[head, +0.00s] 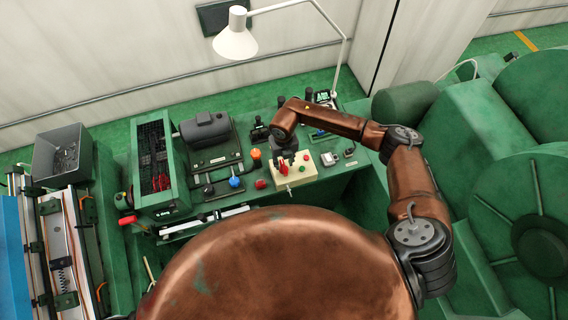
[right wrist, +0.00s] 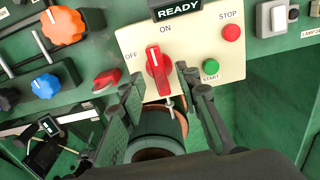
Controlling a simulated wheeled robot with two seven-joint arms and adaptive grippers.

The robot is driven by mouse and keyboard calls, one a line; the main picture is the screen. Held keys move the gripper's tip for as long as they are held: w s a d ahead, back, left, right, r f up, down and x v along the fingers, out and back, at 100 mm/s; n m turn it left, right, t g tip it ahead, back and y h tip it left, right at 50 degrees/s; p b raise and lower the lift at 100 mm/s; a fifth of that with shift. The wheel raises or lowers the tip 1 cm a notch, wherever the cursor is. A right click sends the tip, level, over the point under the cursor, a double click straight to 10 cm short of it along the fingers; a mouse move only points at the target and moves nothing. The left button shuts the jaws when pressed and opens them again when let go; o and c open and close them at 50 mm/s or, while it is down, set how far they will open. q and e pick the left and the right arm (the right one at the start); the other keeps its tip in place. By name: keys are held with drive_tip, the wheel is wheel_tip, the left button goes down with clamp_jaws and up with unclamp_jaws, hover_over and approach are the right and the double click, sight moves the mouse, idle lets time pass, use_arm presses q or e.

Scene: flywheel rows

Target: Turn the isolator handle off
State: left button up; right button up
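The isolator handle (right wrist: 157,68) is a red rotary handle on a cream panel (right wrist: 205,42). In the right wrist view it stands almost upright, its top end towards the ON label; the OFF label lies to its left. In the head view the red handle (head: 283,168) shows just below my right gripper (head: 285,153). My right gripper (right wrist: 158,80) is open, one dark finger on each side of the handle's lower part, with gaps visible. I cannot tell whether the fingertips reach down beside it. My left gripper is not in view.
Beside the handle are a red STOP button (right wrist: 231,33) and a green START button (right wrist: 211,67). To the left are an orange knob (right wrist: 63,26), a blue knob (right wrist: 46,86) and a red switch (right wrist: 107,78).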

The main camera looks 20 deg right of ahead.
drive_tip(key=shift+f, duration=1.1)
drive_tip(key=shift+a, duration=0.1)
clamp_jaws()
